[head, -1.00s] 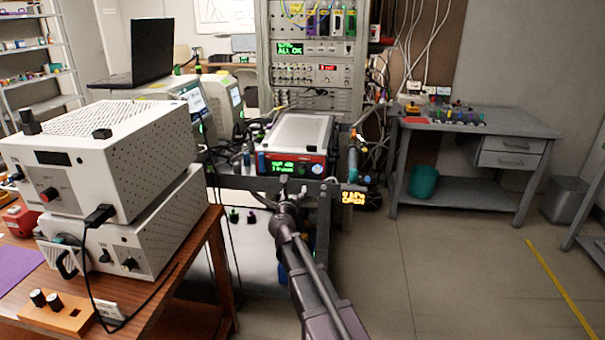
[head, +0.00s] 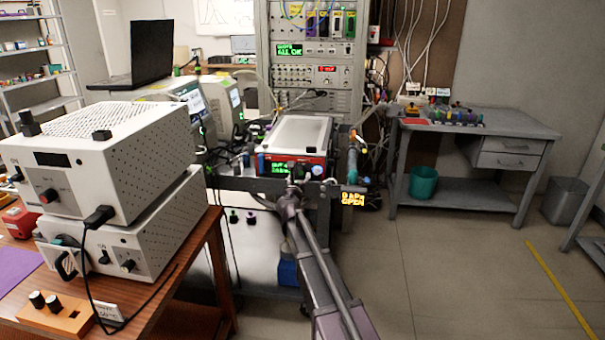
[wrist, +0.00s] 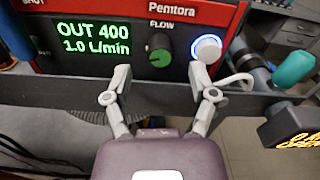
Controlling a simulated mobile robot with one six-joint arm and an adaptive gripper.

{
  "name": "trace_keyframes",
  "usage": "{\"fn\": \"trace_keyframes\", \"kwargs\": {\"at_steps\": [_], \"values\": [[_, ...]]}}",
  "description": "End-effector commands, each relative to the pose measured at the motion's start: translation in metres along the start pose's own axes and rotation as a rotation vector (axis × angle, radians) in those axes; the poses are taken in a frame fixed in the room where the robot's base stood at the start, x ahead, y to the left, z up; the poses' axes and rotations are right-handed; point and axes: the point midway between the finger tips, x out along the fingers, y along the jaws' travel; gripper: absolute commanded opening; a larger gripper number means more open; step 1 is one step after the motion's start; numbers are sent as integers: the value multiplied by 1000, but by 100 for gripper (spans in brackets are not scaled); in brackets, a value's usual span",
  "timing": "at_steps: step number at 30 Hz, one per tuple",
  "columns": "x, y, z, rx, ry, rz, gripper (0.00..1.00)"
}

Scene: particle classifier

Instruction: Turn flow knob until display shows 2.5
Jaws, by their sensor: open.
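The flow knob (wrist: 159,50) is dark with a green front, under the word FLOW on the Pemtora device's red and black panel. The green display (wrist: 93,38) to its left reads OUT 400 and 1.0 L/min. A white round button with a blue ring (wrist: 207,49) is right of the knob. My gripper (wrist: 161,76) is open and empty, its two fingertips apart below the knob, not around it. In the head view, my gripper (head: 293,184) is in front of the device (head: 301,136) and hides part of its front.
A grey rail (wrist: 165,103) runs below the panel, close to my fingers. A teal-handled part (wrist: 294,69) and an orange-lit readout (wrist: 297,140) are at the right. White instrument boxes (head: 130,165) stand on the wooden table at left.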

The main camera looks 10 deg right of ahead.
Motion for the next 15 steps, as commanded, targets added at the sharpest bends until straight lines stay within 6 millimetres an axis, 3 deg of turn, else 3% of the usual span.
{"fn": "trace_keyframes", "kwargs": {"at_steps": [1, 6, 15], "values": [[11, 1, 0, 0, 0, -1, 74], [28, 0, 0, 0, 0, -2, 74], [38, 0, 0, 0, 0, 0, 74]]}}
